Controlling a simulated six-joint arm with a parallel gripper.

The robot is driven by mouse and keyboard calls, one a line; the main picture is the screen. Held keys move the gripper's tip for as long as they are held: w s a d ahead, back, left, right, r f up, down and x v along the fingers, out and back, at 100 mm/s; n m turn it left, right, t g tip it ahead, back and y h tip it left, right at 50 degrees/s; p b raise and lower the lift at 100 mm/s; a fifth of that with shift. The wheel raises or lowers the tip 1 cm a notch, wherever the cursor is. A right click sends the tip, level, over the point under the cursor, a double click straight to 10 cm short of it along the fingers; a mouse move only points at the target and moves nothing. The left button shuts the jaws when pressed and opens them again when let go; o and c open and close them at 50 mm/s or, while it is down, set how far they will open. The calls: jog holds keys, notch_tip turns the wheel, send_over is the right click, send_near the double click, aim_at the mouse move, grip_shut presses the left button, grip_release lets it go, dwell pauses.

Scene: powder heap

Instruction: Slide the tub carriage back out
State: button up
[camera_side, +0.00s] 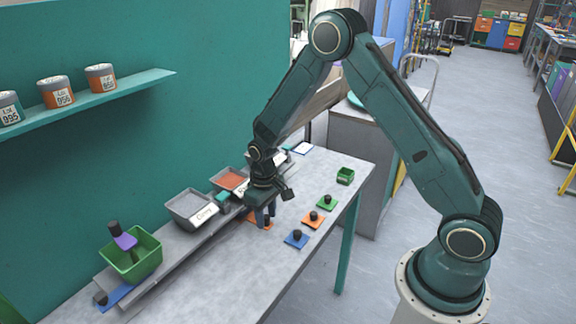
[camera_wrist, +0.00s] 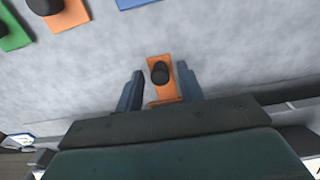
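My gripper (camera_side: 264,216) points down at the near edge of the rail. In the wrist view its two blue fingers (camera_wrist: 160,72) stand apart, one on each side of an orange plate with a black knob (camera_wrist: 160,73). I see gaps between the fingers and the knob. I cannot tell which part is the tub carriage.
The grey rail (camera_side: 172,270) runs along the wall side. A grey tray labelled Curry (camera_side: 187,222) and a tray of orange-brown powder (camera_side: 231,182) stand behind it.

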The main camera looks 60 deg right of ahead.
grip_shut()
jog(key=shift+d, duration=15.95)
jog(key=shift+r, duration=0.1)
jog(key=shift+c, duration=0.2)
grip_release()
jog(key=shift+d, duration=0.1)
notch_tip(320, 180, up, 7)
jog(key=shift+r, duration=0.2)
